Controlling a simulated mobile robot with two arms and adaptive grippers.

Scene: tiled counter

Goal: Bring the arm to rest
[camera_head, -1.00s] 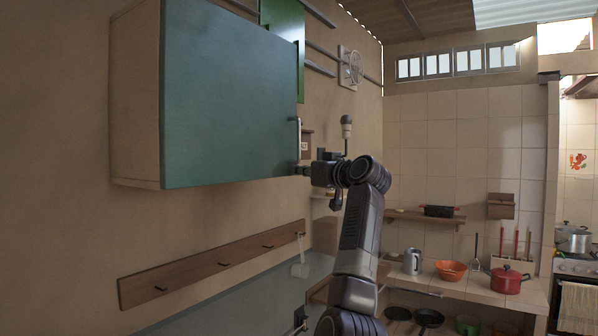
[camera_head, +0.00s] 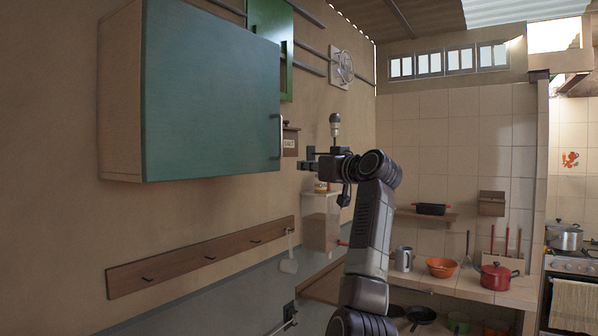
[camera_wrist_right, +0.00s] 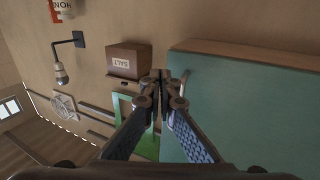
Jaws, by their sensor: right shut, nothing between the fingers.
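My right arm (camera_head: 370,235) rises from the bottom of the head view and bends left at the wrist. My right gripper (camera_head: 303,166) points left, just right of the green wall cabinet (camera_head: 210,95) and its handle, with a gap between. The wrist view shows the right gripper (camera_wrist_right: 160,78) with its fingers together and nothing between them. The green cabinet door also fills the right of the wrist view (camera_wrist_right: 240,115). The door looks shut. My left gripper is not in view.
A salt box (camera_head: 290,140) hangs on the wall beside the cabinet. A wooden hook rail (camera_head: 200,257) runs below it. The tiled counter at the right holds an orange bowl (camera_head: 442,267) and a red pot (camera_head: 497,277). A shelf carries a black dish (camera_head: 432,209).

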